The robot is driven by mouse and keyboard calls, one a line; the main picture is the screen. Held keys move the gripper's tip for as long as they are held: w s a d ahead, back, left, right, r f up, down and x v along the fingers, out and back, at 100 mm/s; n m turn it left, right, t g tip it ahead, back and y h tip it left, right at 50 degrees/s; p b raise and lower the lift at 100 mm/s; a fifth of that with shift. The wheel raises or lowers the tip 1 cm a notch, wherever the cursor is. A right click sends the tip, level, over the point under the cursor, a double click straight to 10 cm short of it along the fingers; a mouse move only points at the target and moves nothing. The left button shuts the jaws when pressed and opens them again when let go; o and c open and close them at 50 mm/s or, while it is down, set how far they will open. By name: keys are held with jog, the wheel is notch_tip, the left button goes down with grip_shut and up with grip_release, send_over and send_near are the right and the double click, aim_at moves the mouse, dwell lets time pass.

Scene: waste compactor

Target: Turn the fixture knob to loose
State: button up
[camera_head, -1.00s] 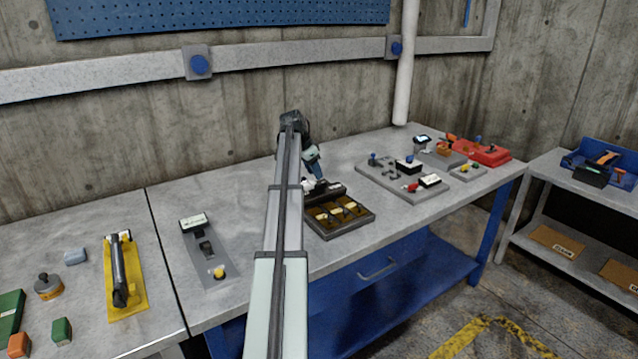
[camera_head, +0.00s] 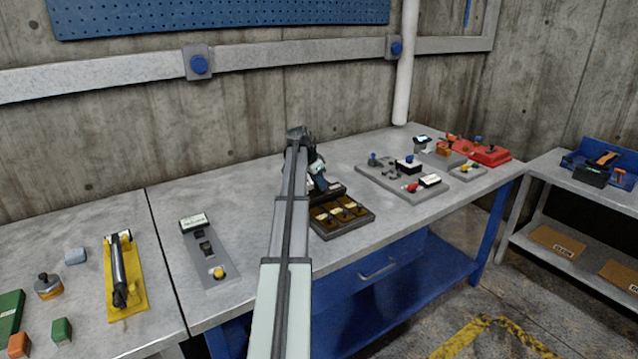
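My arm reaches from the bottom centre up over the middle of the workbench. My gripper (camera_head: 321,183) is at its far end, pointing down to the right, just above the back of a dark tray fixture (camera_head: 345,229) with several yellowish pieces in it. The fingers are small and partly hidden by the wrist, so I cannot tell if they are open or shut. I cannot make out a knob under the gripper. A grey plate (camera_head: 228,261) to the left carries a labelled block, a dark switch and a yellow knob (camera_head: 218,272). Which knob is the fixture knob is unclear.
A grey board (camera_head: 380,185) with several small parts lies right of the gripper. A red tray (camera_head: 490,156) sits at the bench's right end. A yellow tool holder (camera_head: 128,300) lies at left. Bench space between the plate and my arm is clear.

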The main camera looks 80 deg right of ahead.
grip_shut()
jog(key=shift+n, duration=0.3)
jog(key=n, duration=0.1)
jog(key=n+t, duration=0.1)
jog(key=shift+s+a+n+h, duration=0.15)
jog(key=shift+n+h, duration=0.15)
jog(key=n+t, duration=0.1)
jog(key=n, duration=0.3)
jog(key=shift+s+n+t+h, duration=0.1)
jog(key=shift+n+t+h, duration=0.2)
jog(key=shift+t+h, duration=0.1)
jog(key=n+t, duration=0.1)
jog(key=n, duration=0.1)
jog(key=n+t, duration=0.1)
jog(key=n, duration=0.2)
jog(key=shift+s+y, duration=0.15)
jog(key=shift+y, duration=0.15)
jog(key=shift+n+t+y, duration=0.4)
jog(key=shift+n+t, duration=0.3)
jog(key=shift+n, duration=1.8)
